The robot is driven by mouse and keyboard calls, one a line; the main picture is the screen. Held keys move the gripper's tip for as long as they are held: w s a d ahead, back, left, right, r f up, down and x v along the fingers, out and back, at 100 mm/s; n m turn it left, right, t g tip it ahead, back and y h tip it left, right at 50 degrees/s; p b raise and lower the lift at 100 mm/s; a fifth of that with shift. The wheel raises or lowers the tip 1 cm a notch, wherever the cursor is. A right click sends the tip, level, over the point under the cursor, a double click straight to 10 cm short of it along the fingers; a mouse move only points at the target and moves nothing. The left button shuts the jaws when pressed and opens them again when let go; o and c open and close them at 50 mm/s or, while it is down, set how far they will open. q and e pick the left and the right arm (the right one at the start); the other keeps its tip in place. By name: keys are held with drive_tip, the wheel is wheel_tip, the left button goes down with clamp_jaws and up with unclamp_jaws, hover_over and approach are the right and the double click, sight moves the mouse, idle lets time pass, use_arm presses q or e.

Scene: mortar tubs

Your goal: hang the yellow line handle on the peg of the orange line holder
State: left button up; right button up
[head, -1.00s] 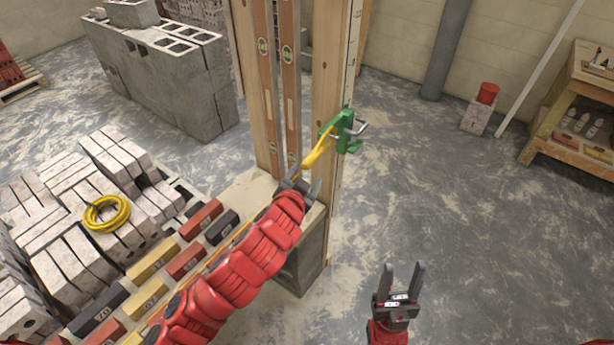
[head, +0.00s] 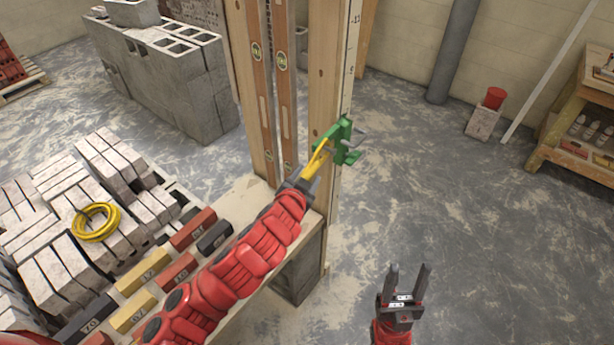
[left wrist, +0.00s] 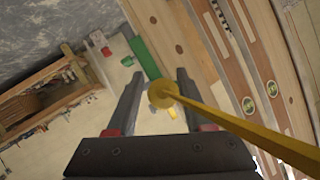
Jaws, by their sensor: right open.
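A green holder (head: 343,143) with a grey metal peg (head: 359,135) is fixed to the wooden post; I see no orange holder. The yellow handle (head: 320,160) runs from my left gripper up to the green holder; I cannot tell whether it touches it. In the left wrist view, the yellow piece (left wrist: 163,94) shows a round end between the fingers, with clear gaps, and crosses over the right finger. The green holder (left wrist: 146,58) is just beyond. My left gripper (head: 309,172) is open. My right gripper (head: 409,272) is open and empty above the floor.
Two spirit levels (head: 283,80) stand by the wooden post (head: 322,75). A coil of yellow line (head: 96,222) lies on grey blocks (head: 40,265) at left. Coloured bricks (head: 140,285) lie beneath my left arm. The floor at right is open, before a shelf (head: 575,150).

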use_arm(q)
clamp_jaws()
drive_tip(key=shift+w+d, duration=0.1)
drive_tip(key=shift+w, duration=0.05)
drive_tip(key=shift+w+d+r+b, duration=0.1)
drive_tip(key=shift+w+d+b, duration=0.25)
drive_tip(key=shift+w+b, duration=0.15)
drive_tip(key=shift+s+d, duration=0.1)
drive_tip(key=s+d+b, duration=0.5)
drive_tip(key=d+b, duration=0.1)
drive_tip(key=shift+d+b, duration=0.3)
drive_tip(key=shift+d, duration=0.05)
idle(1.3)
idle(0.4)
